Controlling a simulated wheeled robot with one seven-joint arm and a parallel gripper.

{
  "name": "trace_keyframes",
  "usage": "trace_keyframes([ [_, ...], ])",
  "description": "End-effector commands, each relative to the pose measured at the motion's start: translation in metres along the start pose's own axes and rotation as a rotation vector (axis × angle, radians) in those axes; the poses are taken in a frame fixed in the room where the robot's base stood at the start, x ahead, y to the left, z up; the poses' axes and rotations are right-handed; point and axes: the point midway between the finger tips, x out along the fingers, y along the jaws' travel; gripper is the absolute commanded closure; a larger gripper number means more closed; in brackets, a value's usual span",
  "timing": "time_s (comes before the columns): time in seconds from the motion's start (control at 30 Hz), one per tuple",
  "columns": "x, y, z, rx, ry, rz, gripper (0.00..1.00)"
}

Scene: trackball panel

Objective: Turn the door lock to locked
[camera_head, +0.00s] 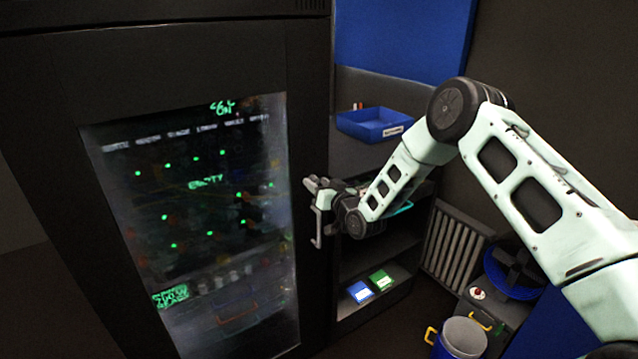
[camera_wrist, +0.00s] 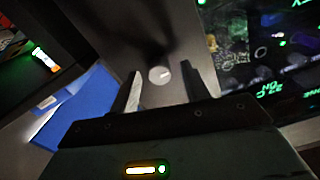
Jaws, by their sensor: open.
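The door lock looks to be the small round pale knob (camera_wrist: 157,77) in the wrist view, with a short light mark pointing right on its face. It sits on the dark door frame between the fingers of my gripper (camera_wrist: 161,72), which are open on its left and right. No clear contact shows. In the head view my gripper (camera_head: 314,184) is at the right edge of the black cabinet door (camera_head: 306,150), near the top of the light handle (camera_head: 317,226). The knob is hidden there by my gripper.
The door has a large glass pane (camera_head: 200,220) with green markings. To its right are open shelves with a blue tray (camera_head: 374,124) and blue and green boxes (camera_head: 381,280) lower down. A radiator (camera_head: 455,240) and a bucket (camera_head: 462,338) stand at the right.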

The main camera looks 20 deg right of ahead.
Motion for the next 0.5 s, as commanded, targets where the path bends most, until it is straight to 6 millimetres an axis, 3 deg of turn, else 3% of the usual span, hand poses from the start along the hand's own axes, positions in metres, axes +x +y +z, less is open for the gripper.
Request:
trace_keyframes([
  [0.2,0.0002,0.0000,0.0003,0.000,0.000,0.000,0.54],
  [0.37,0.0001,0.0001,0.0002,0.000,0.000,0.000,0.95],
  [0.5,0.0000,0.0002,0.0003,-0.001,0.000,0.000,0.98],
])
